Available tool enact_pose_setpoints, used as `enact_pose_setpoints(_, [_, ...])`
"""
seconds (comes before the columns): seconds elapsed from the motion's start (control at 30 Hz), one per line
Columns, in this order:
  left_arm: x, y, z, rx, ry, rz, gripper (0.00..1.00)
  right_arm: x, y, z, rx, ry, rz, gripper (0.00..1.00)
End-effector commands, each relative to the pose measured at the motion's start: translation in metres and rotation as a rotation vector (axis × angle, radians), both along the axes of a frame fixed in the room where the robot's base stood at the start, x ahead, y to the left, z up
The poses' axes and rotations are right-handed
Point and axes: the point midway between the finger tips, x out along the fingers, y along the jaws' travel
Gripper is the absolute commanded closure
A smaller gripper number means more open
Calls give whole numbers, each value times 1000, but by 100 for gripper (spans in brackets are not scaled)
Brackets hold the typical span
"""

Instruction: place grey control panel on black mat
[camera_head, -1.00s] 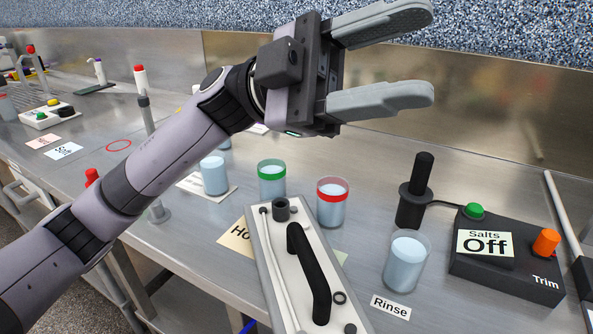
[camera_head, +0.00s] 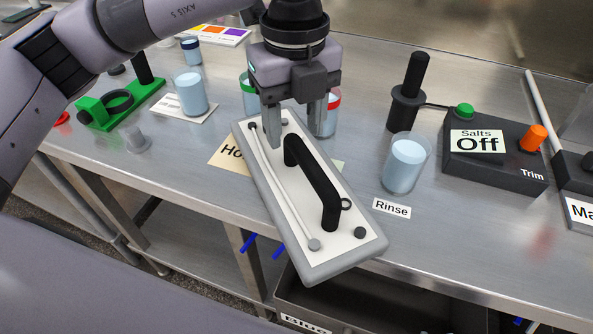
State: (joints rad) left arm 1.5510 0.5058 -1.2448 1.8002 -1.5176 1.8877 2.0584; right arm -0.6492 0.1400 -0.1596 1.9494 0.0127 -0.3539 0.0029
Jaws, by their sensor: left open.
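The grey control panel (camera_head: 346,258) has a white face, a black bar handle (camera_head: 315,185), a thin pale tube and small dark knobs. It lies at a slant on the steel bench, its near end at the bench's front edge. My left gripper (camera_head: 295,132) points down over the panel's far end, open, with its fingers spread near the far end of the handle. I cannot tell whether a finger touches it. No black mat can be made out now. My right gripper is not in view.
Beakers with green (camera_head: 250,95) and red (camera_head: 330,115) rims stand close behind my left gripper. A clear beaker (camera_head: 405,165) and the black Salts box (camera_head: 495,160) stand to the right. A green stand (camera_head: 122,105) is at left. A dark bin (camera_head: 375,300) is below the bench edge.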

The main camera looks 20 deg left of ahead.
Motion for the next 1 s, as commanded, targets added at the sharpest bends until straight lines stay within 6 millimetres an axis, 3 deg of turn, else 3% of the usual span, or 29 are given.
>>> enact_pose_setpoints(0.4, [11, 1, -52, -4, 3, -4, 47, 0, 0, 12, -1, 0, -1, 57])
enact_pose_setpoints(0.67, [11, 0, -57, -6, 2, -5, 47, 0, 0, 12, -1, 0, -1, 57])
enact_pose_setpoints(0.73, [11, 0, -56, -6, 2, -5, 63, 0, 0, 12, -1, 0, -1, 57])
enact_pose_setpoints(0.83, [11, 0, -56, -6, 2, -5, 96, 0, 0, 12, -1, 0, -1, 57])
enact_pose_setpoints(0.87, [11, 0, -56, -6, 2, -5, 100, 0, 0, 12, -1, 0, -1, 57])
enact_pose_setpoints(1.0, [11, 0, -56, -6, 2, -5, 100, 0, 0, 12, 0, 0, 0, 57])
